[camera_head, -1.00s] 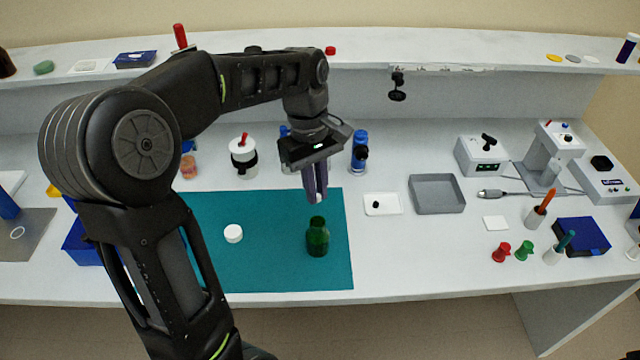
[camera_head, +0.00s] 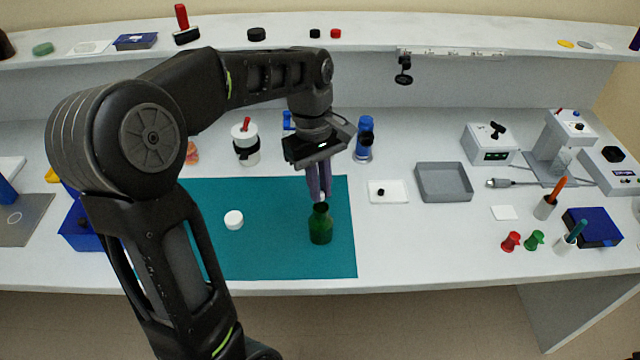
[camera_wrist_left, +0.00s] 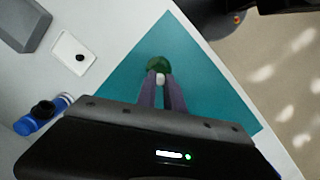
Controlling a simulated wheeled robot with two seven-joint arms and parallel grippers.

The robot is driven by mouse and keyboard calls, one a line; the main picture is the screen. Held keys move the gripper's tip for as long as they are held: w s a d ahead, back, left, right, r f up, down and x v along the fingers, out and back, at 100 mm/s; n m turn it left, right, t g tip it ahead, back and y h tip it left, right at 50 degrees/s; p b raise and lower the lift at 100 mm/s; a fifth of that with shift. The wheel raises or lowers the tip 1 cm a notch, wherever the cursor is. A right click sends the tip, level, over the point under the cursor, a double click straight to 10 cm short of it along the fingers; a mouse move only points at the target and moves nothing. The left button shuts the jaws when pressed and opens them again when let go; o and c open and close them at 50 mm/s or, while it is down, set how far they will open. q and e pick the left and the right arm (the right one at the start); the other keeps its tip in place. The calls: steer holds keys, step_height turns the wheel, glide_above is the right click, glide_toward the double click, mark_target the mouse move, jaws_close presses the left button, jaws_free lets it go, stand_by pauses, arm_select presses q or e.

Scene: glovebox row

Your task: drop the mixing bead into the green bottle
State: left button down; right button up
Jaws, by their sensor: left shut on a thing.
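The green bottle (camera_head: 320,226) stands upright and open on the teal mat (camera_head: 275,262). My left gripper (camera_head: 321,199) points down just above the bottle's mouth. In the left wrist view its fingers (camera_wrist_left: 161,82) are shut on a small white mixing bead (camera_wrist_left: 160,78), which shows at the fingertips over the green bottle (camera_wrist_left: 158,63). I cannot tell whether the bead is inside the mouth or just above it. A white cap (camera_head: 234,220) lies on the mat left of the bottle. My right gripper is not in view.
A white tile with a black piece (camera_head: 388,191) and a grey tray (camera_head: 444,182) lie right of the mat. A blue bottle (camera_head: 364,140) and a white jar (camera_head: 245,143) stand behind. The mat around the bottle is clear.

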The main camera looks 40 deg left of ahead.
arm_select(q)
steer(key=shift+f+b, duration=0.5)
steer(key=shift+f, duration=0.4)
steer(key=c, duration=1.4)
jaws_free()
steer(key=shift+o, duration=0.2)
steer(key=shift+r, duration=0.1)
steer(key=shift+w+a+r, duration=0.1)
steer(key=shift+r, duration=0.45)
step_height(320, 180, up, 7)
steer(key=p, duration=0.2)
steer(key=shift+a+f+p, duration=0.2)
steer(key=shift+a+p, duration=0.1)
steer(key=shift+a, duration=0.15)
